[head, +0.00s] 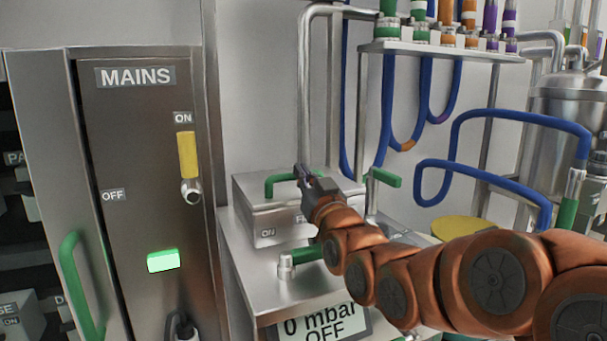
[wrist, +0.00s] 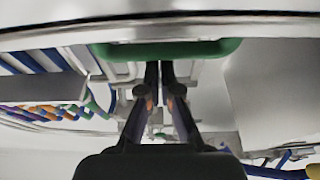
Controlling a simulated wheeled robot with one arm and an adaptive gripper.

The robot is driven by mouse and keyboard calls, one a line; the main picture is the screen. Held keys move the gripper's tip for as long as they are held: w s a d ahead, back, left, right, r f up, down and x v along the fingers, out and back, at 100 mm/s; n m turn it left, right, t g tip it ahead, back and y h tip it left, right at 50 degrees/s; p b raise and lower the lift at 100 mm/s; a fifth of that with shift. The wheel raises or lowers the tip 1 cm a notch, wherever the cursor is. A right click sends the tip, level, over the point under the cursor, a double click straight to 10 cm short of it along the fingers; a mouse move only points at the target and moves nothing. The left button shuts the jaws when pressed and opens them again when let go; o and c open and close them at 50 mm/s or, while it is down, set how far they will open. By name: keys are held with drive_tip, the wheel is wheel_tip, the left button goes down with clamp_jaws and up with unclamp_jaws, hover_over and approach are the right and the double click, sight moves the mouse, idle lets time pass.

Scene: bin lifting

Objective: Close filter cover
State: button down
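The filter unit is a low steel box (head: 262,224) on the steel cabinet in the head view. Its cover (head: 260,190) has a green bar handle (head: 283,180) and looks about level, but I cannot tell if it is fully down. My gripper (head: 301,172) is over the cover at the right end of the handle and hides part of the box and its label. In the wrist view, the handle (wrist: 165,48) crosses just beyond my fingertips (wrist: 160,66), below a steel edge (wrist: 160,32). The fingers are almost together, with nothing visible between them.
A MAINS panel (head: 140,130) with a yellow lever (head: 187,155) stands at the left. A pressure display (head: 318,323) reads 0 mbar OFF. A green valve handle (head: 384,177) is close right of my gripper. Blue hoses (head: 428,75) hang behind.

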drive_tip(key=shift+r+p, duration=0.9)
drive_tip(key=shift+r, duration=4.05)
drive_tip(key=s+d+f+m+g+h+p, duration=0.1)
drive_tip(key=s+d+f+g+h+p, duration=0.3)
drive_tip(key=s+d+f+g+p, duration=0.35)
drive_tip(key=s+d+f+m+g+h+p, duration=0.1)
drive_tip(key=s+d+f+g+h+p, duration=0.35)
drive_tip(key=s+p, duration=0.5)
drive_tip(key=s+d+m+g+p, duration=0.1)
drive_tip(key=s+d+g+p, duration=0.1)
drive_tip(key=s, duration=0.7)
drive_tip(key=s+d+m+g+p, duration=0.1)
drive_tip(key=s+d+g+p, duration=0.2)
drive_tip(key=s+p, duration=0.3)
drive_tip(key=s+d+g+p, duration=0.3)
drive_tip(key=s+g+p, duration=0.1)
drive_tip(key=s, duration=0.8)
drive_tip(key=shift+d+r+m+h, duration=0.2)
drive_tip(key=shift+r+m+h, duration=0.05)
drive_tip(key=shift+m+h, duration=0.15)
